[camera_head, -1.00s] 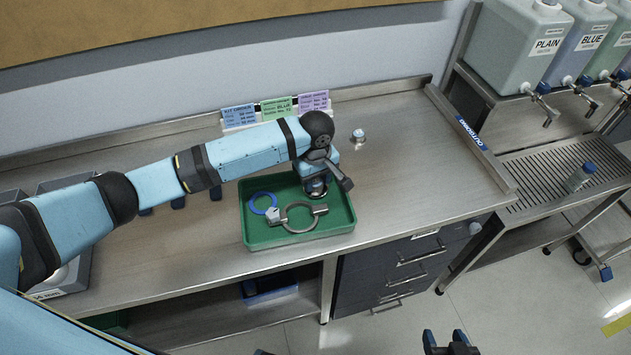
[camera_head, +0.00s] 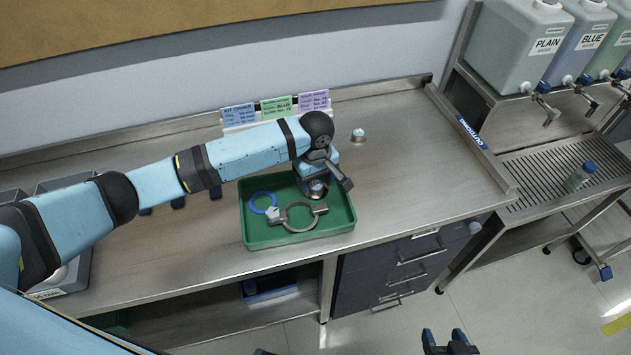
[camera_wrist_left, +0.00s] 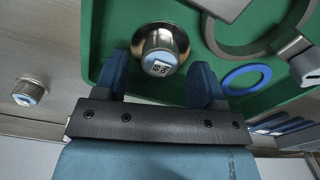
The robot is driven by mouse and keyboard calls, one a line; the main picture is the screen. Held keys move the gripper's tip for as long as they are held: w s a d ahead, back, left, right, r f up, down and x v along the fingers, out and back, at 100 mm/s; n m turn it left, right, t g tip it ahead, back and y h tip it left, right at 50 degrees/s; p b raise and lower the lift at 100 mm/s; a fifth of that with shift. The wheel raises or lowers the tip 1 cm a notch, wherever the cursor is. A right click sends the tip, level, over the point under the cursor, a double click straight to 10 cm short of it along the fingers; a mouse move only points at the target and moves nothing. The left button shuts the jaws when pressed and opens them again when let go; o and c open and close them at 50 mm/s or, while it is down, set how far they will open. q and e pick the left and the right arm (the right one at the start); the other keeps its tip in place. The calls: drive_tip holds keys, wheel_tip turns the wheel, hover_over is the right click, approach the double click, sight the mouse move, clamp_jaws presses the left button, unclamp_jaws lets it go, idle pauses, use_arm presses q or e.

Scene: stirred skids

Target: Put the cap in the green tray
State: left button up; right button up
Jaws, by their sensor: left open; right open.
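The green tray (camera_head: 246,222) stands on the steel bench. Inside it, at its upper right, is a round metal cap (camera_head: 317,191), with a wide flat disc under a shiny cylinder carrying a white and blue label. My left gripper (camera_head: 319,181) is over that part of the tray. In the left wrist view its two blue fingers (camera_wrist_left: 158,84) are apart, and the cap (camera_wrist_left: 158,52) shows between and just beyond them, with a gap on each side. My right gripper (camera_head: 446,339) is open and empty at the bottom edge, away from the bench.
A blue ring (camera_head: 262,203) and a metal clamp (camera_head: 300,217) also lie in the tray. A small labelled metal cylinder (camera_head: 358,135) stands on the bench behind it. Label cards (camera_head: 276,109) stand at the back. The bench right of the tray is clear.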

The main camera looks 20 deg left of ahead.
sight(315, 184)
use_arm(q)
wheel_tip(315, 184, up, 11)
idle(0.3)
idle(0.5)
